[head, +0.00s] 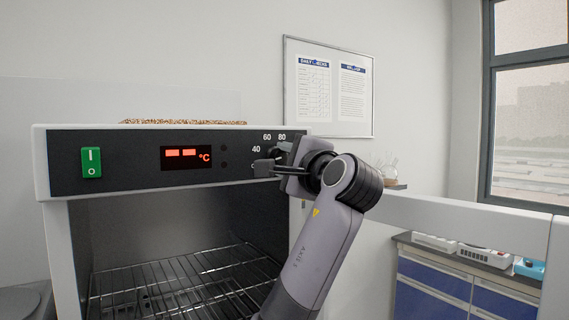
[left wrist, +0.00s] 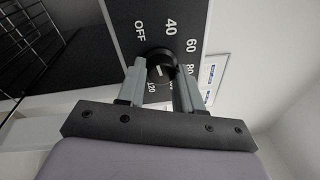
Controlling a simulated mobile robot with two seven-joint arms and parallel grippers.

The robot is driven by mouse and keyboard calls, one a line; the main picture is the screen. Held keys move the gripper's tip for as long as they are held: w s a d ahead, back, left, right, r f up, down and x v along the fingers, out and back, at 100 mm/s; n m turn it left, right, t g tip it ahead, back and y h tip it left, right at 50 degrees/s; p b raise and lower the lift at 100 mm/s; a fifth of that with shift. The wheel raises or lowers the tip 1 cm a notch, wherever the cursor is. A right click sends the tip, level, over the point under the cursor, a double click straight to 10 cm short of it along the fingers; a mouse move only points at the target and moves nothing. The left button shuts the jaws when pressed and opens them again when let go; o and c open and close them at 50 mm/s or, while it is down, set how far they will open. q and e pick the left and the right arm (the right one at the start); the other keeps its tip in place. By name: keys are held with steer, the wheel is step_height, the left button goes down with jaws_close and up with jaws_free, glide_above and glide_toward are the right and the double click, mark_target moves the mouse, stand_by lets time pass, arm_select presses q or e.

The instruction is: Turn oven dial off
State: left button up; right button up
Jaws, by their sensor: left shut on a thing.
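The oven (head: 42,165) has a black front panel with a round black dial, largely hidden behind my left gripper (head: 268,166) in the head view. The left wrist view shows the dial (left wrist: 161,60) with a white mark on its face, on the side toward the 120 label. OFF (left wrist: 140,31) is printed on its upper left, with 40, 60 and 80 to the right. In that view the two grey fingers of my left gripper (left wrist: 160,75) lie on either side of the dial, shut on it. My right gripper is in neither view.
A green power switch (head: 91,162) and a lit red display (head: 186,157) are on the panel. The oven chamber is open, with a wire rack (head: 185,280) inside. A white panel (head: 450,215) crosses the right side. Blue-fronted cabinets (head: 432,290) stand beyond it.

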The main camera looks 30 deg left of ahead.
arm_select(q)
steer(key=shift+f+n, duration=0.1)
steer(key=shift+n, duration=1.1)
steer(key=shift+g+y+b, duration=0.3)
steer(key=o, duration=1)
steer(key=shift+o, duration=0.2)
steer(key=b+v, duration=0.2)
steer(key=v, duration=0.5)
